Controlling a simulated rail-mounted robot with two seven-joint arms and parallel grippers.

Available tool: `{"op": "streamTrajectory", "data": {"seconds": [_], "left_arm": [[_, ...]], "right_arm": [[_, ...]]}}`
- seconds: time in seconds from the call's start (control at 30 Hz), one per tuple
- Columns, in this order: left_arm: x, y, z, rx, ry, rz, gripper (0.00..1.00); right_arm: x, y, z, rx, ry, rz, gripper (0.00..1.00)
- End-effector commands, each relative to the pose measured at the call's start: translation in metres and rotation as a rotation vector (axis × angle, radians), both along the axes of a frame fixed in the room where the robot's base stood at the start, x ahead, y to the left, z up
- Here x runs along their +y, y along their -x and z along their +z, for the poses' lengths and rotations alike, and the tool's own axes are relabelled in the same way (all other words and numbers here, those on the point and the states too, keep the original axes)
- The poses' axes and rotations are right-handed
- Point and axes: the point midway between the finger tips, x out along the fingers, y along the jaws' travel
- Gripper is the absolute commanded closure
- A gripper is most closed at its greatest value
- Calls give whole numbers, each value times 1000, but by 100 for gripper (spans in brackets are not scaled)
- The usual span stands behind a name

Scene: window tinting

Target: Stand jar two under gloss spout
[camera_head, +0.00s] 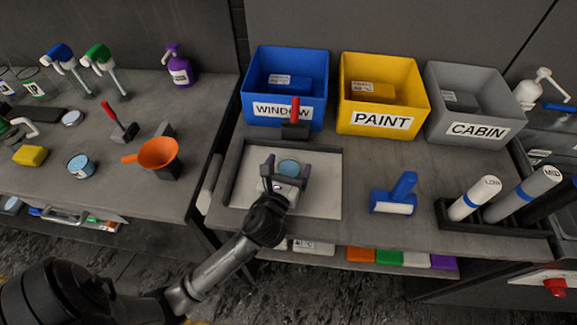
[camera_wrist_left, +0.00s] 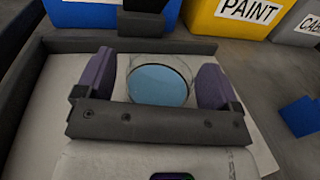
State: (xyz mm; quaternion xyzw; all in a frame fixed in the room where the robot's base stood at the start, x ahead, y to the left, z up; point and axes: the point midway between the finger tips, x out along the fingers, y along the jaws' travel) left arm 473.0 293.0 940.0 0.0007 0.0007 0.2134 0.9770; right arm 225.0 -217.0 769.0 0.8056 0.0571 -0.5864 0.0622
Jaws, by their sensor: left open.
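A small clear jar with light blue contents (camera_head: 289,168) stands on the pale sheet in a dark-rimmed tray (camera_head: 325,205). My left gripper (camera_head: 284,172) is open around it. In the left wrist view the jar (camera_wrist_left: 160,82) sits between the two purple fingers, with small gaps at both sides. Its lower front is hidden by the gripper. A second blue-topped jar (camera_head: 81,166) stands on the left bench. I cannot read a number on either jar. A white curved spout (camera_head: 22,125) shows at the far left; I cannot tell whether it is the gloss spout. My right gripper is not in view.
Blue WINDOW (camera_head: 283,111), yellow PAINT (camera_head: 382,122) and grey CABIN (camera_head: 476,130) bins stand behind the tray. A red-handled scraper (camera_head: 295,128) is at its back edge. An orange funnel (camera_head: 157,154) stands on the left bench, across a gap. A blue tool (camera_head: 395,194) lies right.

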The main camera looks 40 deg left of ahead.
Motion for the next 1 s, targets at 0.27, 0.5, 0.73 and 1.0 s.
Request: {"op": "streamTrajectory", "data": {"seconds": [0.27, 0.5, 0.73, 1.0], "left_arm": [[-15, 33, 2, 2, 3, -1, 12], [-34, 73, 2, 2, 2, -1, 12], [-46, 99, 2, 0, 1, -1, 12], [-50, 109, 2, -1, 2, 0, 8]], "right_arm": [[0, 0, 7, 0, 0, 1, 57], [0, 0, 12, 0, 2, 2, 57], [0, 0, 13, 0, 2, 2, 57], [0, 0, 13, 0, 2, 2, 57]]}}
